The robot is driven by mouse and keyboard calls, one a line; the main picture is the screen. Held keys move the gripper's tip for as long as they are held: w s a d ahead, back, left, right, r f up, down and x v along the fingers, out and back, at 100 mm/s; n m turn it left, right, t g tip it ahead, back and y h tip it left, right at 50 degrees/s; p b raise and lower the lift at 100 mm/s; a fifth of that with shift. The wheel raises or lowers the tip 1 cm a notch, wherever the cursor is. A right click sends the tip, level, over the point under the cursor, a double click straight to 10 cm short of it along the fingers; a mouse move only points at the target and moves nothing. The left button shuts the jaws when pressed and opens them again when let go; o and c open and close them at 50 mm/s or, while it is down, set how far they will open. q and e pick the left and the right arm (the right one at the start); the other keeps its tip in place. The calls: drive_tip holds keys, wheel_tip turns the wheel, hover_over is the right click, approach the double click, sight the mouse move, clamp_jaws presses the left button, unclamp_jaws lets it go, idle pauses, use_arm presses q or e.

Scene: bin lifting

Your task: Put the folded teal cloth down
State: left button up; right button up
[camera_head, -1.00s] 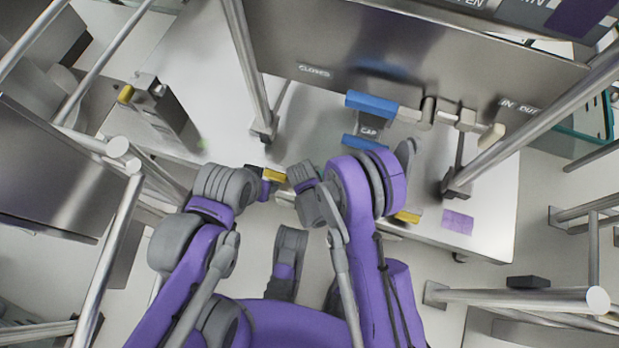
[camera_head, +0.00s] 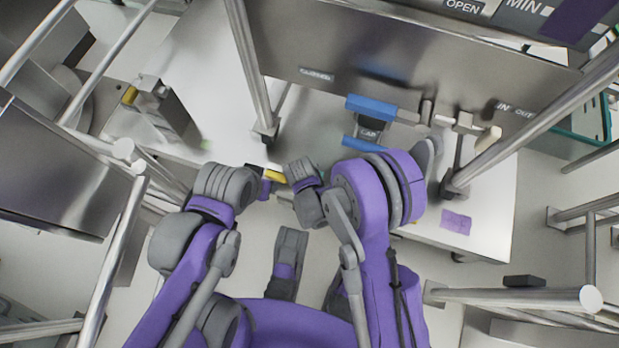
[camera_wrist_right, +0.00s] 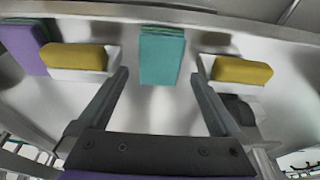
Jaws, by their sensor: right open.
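The folded teal cloth (camera_wrist_right: 162,58) shows in the right wrist view, lying on a pale surface between the two yellow-padded fingertips of my right gripper (camera_wrist_right: 165,68). That gripper is open, with a clear gap between each pad and the cloth.
A purple folded cloth (camera_head: 456,222) lies on the white worktop (camera_head: 490,200) at right. A blue-handled fixture (camera_head: 372,107) stands under the steel hood (camera_head: 400,55). Metal posts frame both sides. A grey block with a yellow part (camera_head: 158,105) stands at left.

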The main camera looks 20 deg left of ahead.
drive_tip(key=p+v, duration=0.1)
drive_tip(key=v, duration=0.4)
drive_tip(key=shift+r, duration=0.25)
drive_tip(key=d+r, duration=1.5)
drive_tip(key=d, duration=0.1)
drive_tip(key=s+d+r+t, duration=0.1)
drive_tip(key=s+d+r, duration=0.6)
drive_tip(key=s+d, duration=0.4)
drive_tip(key=shift+s+d+r, duration=0.3)
drive_tip(key=shift+d+r, duration=0.05)
drive_tip(key=shift+d, duration=0.55)
